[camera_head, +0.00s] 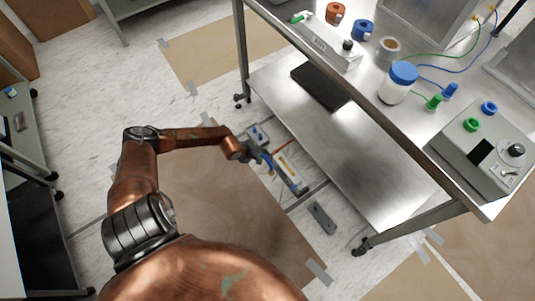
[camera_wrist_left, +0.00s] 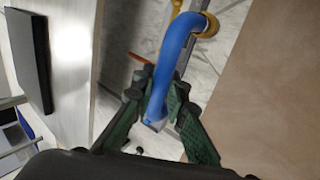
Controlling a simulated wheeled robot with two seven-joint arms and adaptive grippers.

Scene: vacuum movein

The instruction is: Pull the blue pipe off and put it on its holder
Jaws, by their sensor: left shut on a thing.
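The blue pipe (camera_wrist_left: 177,55) is a curved tube in the left wrist view. Its far end meets a yellow fitting (camera_wrist_left: 208,25); I cannot tell whether they are joined. My left gripper (camera_wrist_left: 157,98) is shut on the pipe's near end, with green-padded fingers on both sides. In the head view my left gripper (camera_head: 260,155) is low beside the table's lower shelf, at a floor-level assembly with a yellow and white part (camera_head: 286,165). The pipe there is small and partly hidden by the gripper. I cannot make out the holder for certain. My right gripper is not in view.
The steel table's lower shelf (camera_head: 350,150) is close to the right of the gripper and carries a black slab (camera_head: 320,86). A dark grey block (camera_head: 321,217) lies on the floor. Jars, tape rolls and devices stand on the tabletop. Brown floor sheet (camera_head: 215,210) is open around my arm.

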